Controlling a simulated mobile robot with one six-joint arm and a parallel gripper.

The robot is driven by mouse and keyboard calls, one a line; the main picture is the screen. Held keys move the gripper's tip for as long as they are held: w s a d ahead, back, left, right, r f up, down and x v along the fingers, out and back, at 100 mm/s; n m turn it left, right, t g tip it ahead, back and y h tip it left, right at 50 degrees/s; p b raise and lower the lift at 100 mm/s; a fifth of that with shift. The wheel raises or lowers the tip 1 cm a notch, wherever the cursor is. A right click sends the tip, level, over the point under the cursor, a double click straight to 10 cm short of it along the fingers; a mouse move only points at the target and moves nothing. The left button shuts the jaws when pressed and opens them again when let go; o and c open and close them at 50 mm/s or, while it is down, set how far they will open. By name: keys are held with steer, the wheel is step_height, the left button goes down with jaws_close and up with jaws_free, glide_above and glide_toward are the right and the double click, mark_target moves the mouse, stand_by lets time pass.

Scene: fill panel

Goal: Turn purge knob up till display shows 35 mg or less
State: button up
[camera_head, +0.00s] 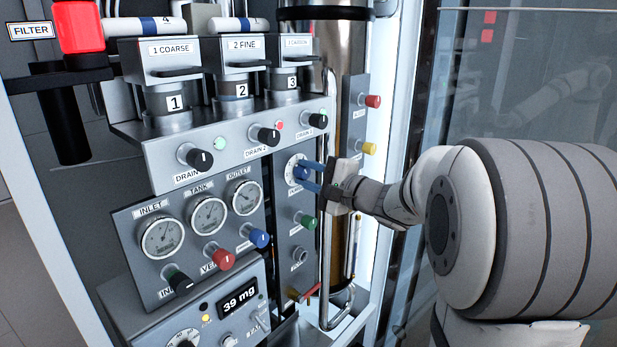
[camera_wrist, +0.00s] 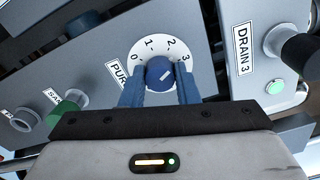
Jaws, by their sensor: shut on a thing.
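The purge knob (camera_wrist: 161,73) is a small blue knob on a white dial marked 0 to 3. In the wrist view its white pointer line points up and right, toward the stretch between 2 and 3. My gripper (camera_wrist: 160,88) is shut on it, with one blue finger on each side. In the head view the purge dial (camera_head: 296,168) is partly hidden behind my gripper (camera_head: 306,178). The display (camera_head: 238,296) at the bottom reads 39 mg.
Black drain knobs (camera_head: 200,159) stick out left of the dial. Green (camera_head: 308,222) and yellow (camera_head: 368,148) knobs sit below and to the right. A vertical metal handle (camera_head: 326,260) runs close by my gripper. The Drain 3 knob (camera_wrist: 288,45) is right of the dial in the wrist view.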

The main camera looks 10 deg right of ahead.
steer(key=m, duration=0.5)
steer(key=shift+m, duration=0.3)
stand_by(0.4)
steer(key=o, duration=1)
steer(key=v, duration=0.8)
steer(key=shift+p, duration=0.35)
